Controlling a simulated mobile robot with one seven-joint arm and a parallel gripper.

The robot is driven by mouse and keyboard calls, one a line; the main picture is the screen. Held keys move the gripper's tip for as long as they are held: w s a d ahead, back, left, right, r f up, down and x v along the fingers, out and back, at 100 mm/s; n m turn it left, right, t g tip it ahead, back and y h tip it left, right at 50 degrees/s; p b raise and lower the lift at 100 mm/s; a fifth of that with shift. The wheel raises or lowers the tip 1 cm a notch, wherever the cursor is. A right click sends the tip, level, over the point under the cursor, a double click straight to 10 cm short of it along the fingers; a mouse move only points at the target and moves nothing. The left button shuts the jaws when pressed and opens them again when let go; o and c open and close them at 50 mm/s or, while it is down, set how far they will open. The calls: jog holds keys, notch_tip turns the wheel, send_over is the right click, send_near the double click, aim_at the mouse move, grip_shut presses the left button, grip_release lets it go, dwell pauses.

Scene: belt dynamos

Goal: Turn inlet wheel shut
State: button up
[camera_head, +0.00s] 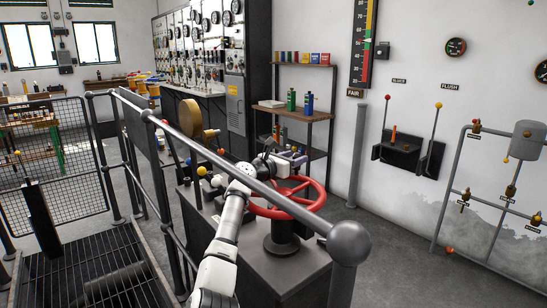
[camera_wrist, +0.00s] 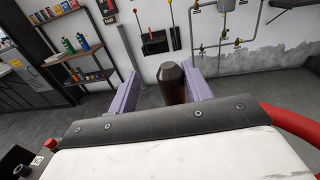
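The inlet wheel (camera_head: 318,203) is a red handwheel on a dark pedestal on a grey cabinet. Part of its red rim shows at the right of the wrist view (camera_wrist: 292,122). My gripper (camera_head: 292,157) is over the far side of the wheel, with purple fingers. In the wrist view my gripper (camera_wrist: 160,76) has its fingers spread. A dark upright handle (camera_wrist: 173,82) stands between them, nearer the right finger, with a gap on the left. Its foot is hidden by my gripper body.
A grey railing with a ball-ended post (camera_head: 348,243) crosses in front of the wheel and my arm. A shelf with bottles (camera_head: 291,101) stands behind. Wall levers (camera_head: 402,150) and pipes (camera_head: 455,185) are at right. Floor between cabinet and wall is clear.

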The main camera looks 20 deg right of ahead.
jog(key=a+n+t+p, duration=0.1)
jog(key=p, duration=0.1)
jog(key=w+t+y+p, duration=0.1)
jog(key=shift+a+r+n+t+p, duration=0.3)
jog(key=shift+a+r+n+p, duration=0.05)
jog(key=shift+r+n+p, duration=0.05)
jog(key=a+n+t+y+p, duration=0.1)
jog(key=p, duration=0.2)
jog(key=n+t+y+p, duration=0.1)
jog(key=p, duration=0.3)
jog(key=shift+w+a, duration=0.35)
jog(key=shift+w, duration=0.05)
jog(key=a+n+t+y+p, duration=0.1)
jog(key=p, duration=0.3)
jog(key=shift+w+y, duration=0.15)
jog(key=shift+y, duration=0.15)
jog(key=shift+a+n+t+y+p, duration=0.3)
jog(key=shift+t+p, duration=0.1)
jog(key=shift+p, duration=0.65)
jog(key=shift+f+p, duration=0.15)
jog(key=shift+p, duration=0.25)
jog(key=shift+a+f, duration=0.1)
jog(key=shift+f, duration=0.05)
